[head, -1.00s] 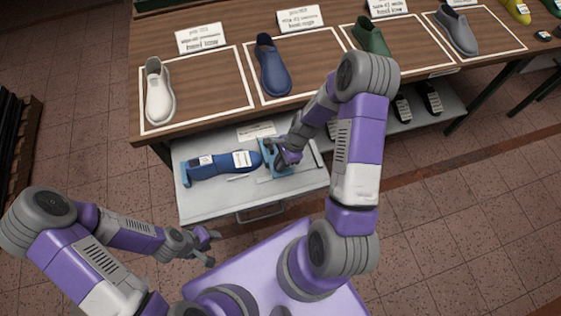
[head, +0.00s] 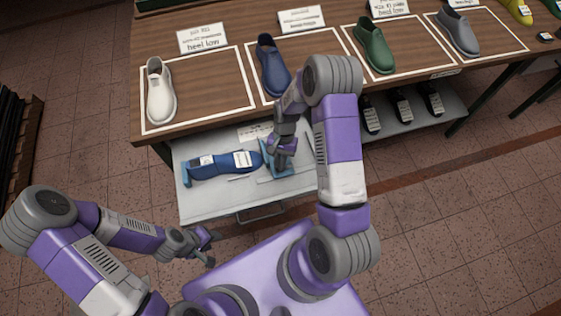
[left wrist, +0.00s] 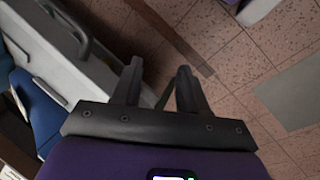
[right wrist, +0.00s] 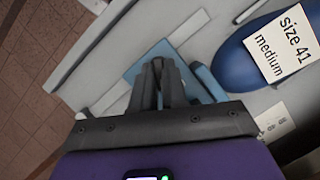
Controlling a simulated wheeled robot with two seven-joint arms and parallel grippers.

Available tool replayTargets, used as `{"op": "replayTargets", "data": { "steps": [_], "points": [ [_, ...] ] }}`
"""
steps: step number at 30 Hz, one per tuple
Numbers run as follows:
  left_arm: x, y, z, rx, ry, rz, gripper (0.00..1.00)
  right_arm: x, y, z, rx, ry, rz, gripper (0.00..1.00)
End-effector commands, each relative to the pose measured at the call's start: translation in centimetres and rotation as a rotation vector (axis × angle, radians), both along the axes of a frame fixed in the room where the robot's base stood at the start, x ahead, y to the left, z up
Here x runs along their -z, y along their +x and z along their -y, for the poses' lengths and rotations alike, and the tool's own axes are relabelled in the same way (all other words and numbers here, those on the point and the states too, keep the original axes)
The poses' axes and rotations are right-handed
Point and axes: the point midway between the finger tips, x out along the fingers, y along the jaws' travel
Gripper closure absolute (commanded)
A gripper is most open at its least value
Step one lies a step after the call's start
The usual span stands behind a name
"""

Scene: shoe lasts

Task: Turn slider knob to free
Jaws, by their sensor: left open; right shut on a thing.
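A blue shoe last (head: 222,164) with white labels lies on the pulled-out grey drawer tray (head: 205,208), in a blue fixture. The fixture's slider (head: 270,178) is at the last's right end in the head view. My right gripper (head: 277,161) is down over the slider. In the right wrist view its fingers (right wrist: 164,70) are close together above the blue slider plate (right wrist: 150,60). The knob is hidden between the fingers. The last's label reads "size 41 medium" (right wrist: 283,42). My left gripper (head: 211,248) is open and empty in front of the tray, left of my base.
A wooden table (head: 215,75) stands behind the tray, with a white shoe (head: 160,92), a blue shoe (head: 272,65), a green shoe (head: 374,46) and a grey shoe (head: 457,32) on it. Dark lasts (head: 403,107) lie on a lower shelf to the right. The drawer handle (head: 261,213) sticks out in front.

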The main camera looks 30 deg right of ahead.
Motion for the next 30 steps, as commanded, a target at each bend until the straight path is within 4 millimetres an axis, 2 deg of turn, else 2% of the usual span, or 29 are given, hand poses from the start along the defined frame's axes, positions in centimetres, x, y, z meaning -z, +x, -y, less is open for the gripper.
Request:
{"op": "replayTargets", "data": {
  "steps": [15, 30],
  "points": [
    [0.64, 0.0, 0.0, 0.0, 0.0, 0.0, 0.57, 0.0, 0.16, -0.26, -0.419, 0.0, 0.0, 1.0],
    [0.79, 0.0, 0.0, 0.0, 0.0, 0.0, 0.57, -0.03, 0.18, -0.31, -0.553, 0.0, 0.001, 1.0]
  ]
}}
